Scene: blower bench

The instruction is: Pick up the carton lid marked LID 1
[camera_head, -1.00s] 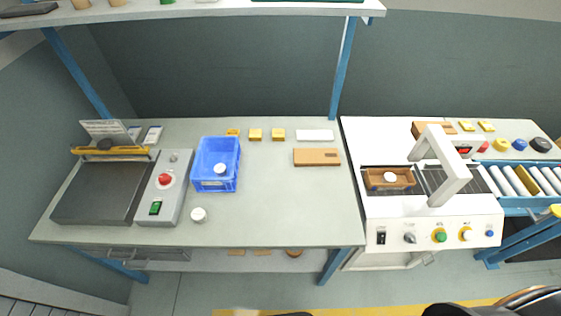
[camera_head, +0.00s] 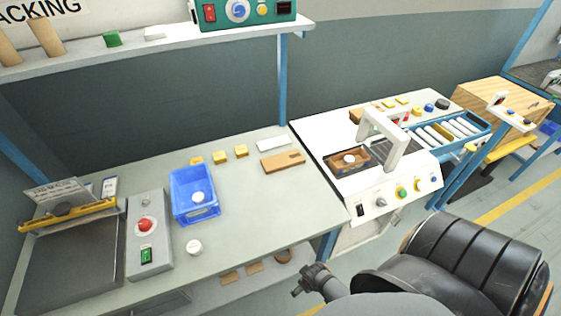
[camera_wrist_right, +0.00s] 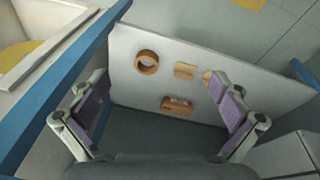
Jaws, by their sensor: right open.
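A flat brown piece (camera_head: 283,161) with a small dark mark lies on the bench near its right end; I cannot read any LID 1 marking. Two flat brown pieces (camera_head: 230,278) lie on the lower shelf, also without readable marks. My right gripper (camera_head: 302,283) is in front of the bench's right end, near the lower shelf. In the right wrist view its fingers (camera_wrist_right: 160,90) are spread with nothing between them. Beyond them lie a brown flat piece (camera_wrist_right: 184,70), another at the right finger, and a small brown box (camera_wrist_right: 176,105). My left gripper is out of view.
The lower shelf also holds a brown ring (camera_wrist_right: 146,62). Blue bench legs (camera_head: 326,246) stand beside the shelf. A white machine (camera_head: 335,190) stands to the right.

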